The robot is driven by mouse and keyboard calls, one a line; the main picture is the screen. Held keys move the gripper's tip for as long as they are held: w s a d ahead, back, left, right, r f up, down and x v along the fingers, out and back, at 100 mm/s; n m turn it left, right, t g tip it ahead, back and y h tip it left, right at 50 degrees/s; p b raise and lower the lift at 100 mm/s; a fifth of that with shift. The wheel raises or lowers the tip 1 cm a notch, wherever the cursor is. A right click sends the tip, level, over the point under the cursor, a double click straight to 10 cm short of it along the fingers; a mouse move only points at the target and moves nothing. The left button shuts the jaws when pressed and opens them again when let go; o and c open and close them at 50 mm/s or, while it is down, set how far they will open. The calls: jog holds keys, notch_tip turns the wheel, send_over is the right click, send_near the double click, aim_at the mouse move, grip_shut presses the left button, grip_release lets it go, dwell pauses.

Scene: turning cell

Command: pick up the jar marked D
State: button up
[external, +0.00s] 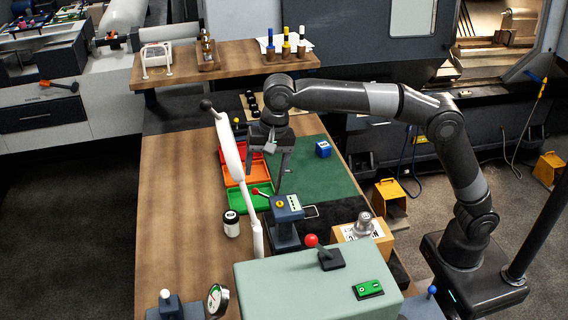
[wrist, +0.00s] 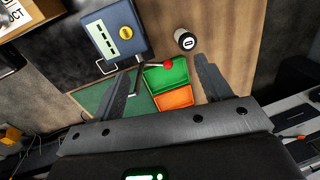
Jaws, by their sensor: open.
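My gripper (external: 267,178) is open and empty above the coloured trays, behind and to the right of the jar. In the wrist view its fingertips (wrist: 163,72) are spread, with the jar beyond them, near the right finger.
Green (external: 250,199), orange (external: 236,174) and red trays lie in a row under my gripper. A blue box (external: 323,149) sits on the green mat. Bare wood lies left of the jar.

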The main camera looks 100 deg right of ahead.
jog(key=w+d+f+m+g, duration=0.1)
jog(key=w+d+f+m, duration=0.35)
jog(key=w+f, duration=0.2)
jog(key=m+g, duration=0.1)
jog(key=m, duration=0.4)
send_over(231, 215)
jog(key=shift+n, duration=0.25)
jog(key=f, duration=0.8)
jog(key=shift+w, duration=0.4)
jog(key=shift+d+f, duration=0.1)
jog(key=shift+f, duration=0.3)
jog(key=shift+w+f, duration=0.1)
jog(key=shift+f, duration=2.5)
jog(key=shift+s+f, duration=0.25)
jog(key=shift+f, duration=0.85)
jog(key=shift+s+f, duration=0.25)
jog(key=shift+f, duration=1.35)
jog(key=shift+c, duration=0.4)
jog(key=c, duration=1)
